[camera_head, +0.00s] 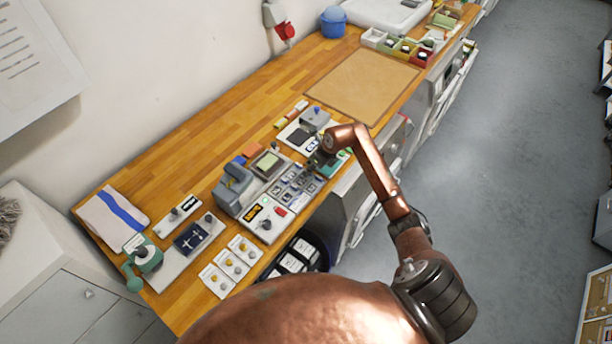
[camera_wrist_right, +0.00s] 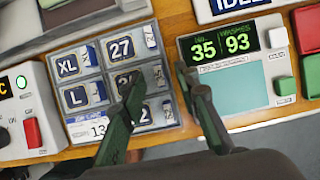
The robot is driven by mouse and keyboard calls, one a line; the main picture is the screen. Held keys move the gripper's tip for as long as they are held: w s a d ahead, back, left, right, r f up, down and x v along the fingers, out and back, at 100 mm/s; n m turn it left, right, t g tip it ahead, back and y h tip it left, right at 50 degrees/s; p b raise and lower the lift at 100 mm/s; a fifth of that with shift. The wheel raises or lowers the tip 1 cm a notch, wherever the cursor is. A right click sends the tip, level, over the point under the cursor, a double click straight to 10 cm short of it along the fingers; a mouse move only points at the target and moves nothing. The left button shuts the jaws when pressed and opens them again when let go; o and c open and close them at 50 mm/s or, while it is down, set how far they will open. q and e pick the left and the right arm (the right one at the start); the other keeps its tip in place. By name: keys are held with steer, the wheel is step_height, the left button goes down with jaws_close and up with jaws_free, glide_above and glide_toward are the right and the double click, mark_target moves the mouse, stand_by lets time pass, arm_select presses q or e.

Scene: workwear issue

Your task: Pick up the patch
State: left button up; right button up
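Several dark blue patches with white characters lie in a grey compartment tray (camera_wrist_right: 103,69), which also shows in the head view (camera_head: 288,186). One reads XL (camera_wrist_right: 68,64), one 27 (camera_wrist_right: 120,48), one L (camera_wrist_right: 76,96). Below the 27 patch, another patch (camera_wrist_right: 124,83) is partly hidden by a finger. A lower one ends in 2 (camera_wrist_right: 144,115). My right gripper (camera_wrist_right: 160,76) is open and empty over the tray's right edge, one finger over the right column and the other beside the display unit. In the head view the right gripper (camera_head: 319,160) is small and dark. My left gripper is out of view.
A display unit (camera_wrist_right: 247,65) reading 35 93 stands right of the tray. A box with a red switch (camera_wrist_right: 33,133) stands left. A grey press-like device (camera_head: 233,187) is close by. The bench (camera_head: 215,115) is clear toward the wall, and a brown mat (camera_head: 362,85) lies bare.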

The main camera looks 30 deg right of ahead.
steer(key=shift+w+a+f, duration=0.15)
steer(key=shift+w+f, duration=0.05)
steer(key=shift+f, duration=0.35)
steer(key=shift+c, duration=0.7)
jaws_close()
steer(key=shift+r, duration=0.1)
